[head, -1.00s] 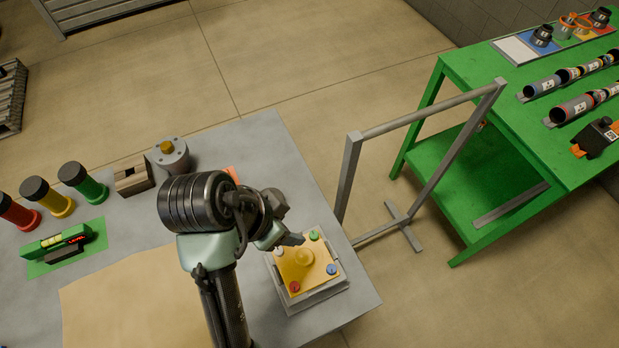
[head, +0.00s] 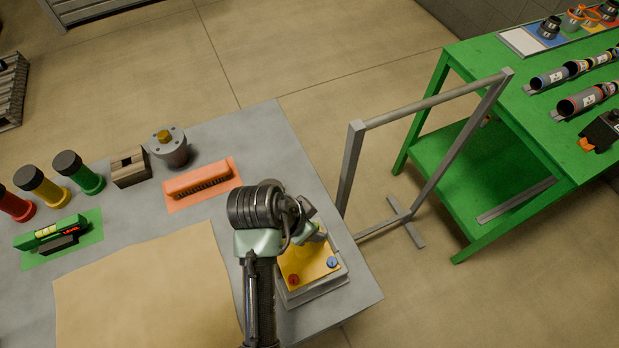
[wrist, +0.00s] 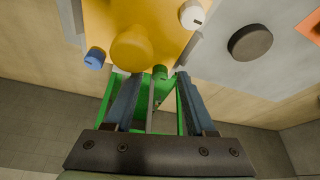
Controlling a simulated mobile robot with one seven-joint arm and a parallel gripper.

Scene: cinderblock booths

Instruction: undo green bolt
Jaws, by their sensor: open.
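The yellow plate (head: 310,270) lies on a grey base at the table's right corner. It also shows at the top of the wrist view (wrist: 110,20), with a raised yellow dome (wrist: 132,48). The green bolt (wrist: 160,72) stands at the plate's near edge there, between and just beyond my fingertips. My gripper (wrist: 158,78) is open, with a finger on each side of the bolt's line; contact cannot be told. In the head view my gripper (head: 315,228) covers the plate's far part. The blue bolt (wrist: 95,58), white bolt (wrist: 192,14) and red bolt (head: 293,280) are on the plate.
A grey metal frame (head: 430,104) stands beside the table's right edge. Beyond it is a green bench (head: 480,85) with tubes.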

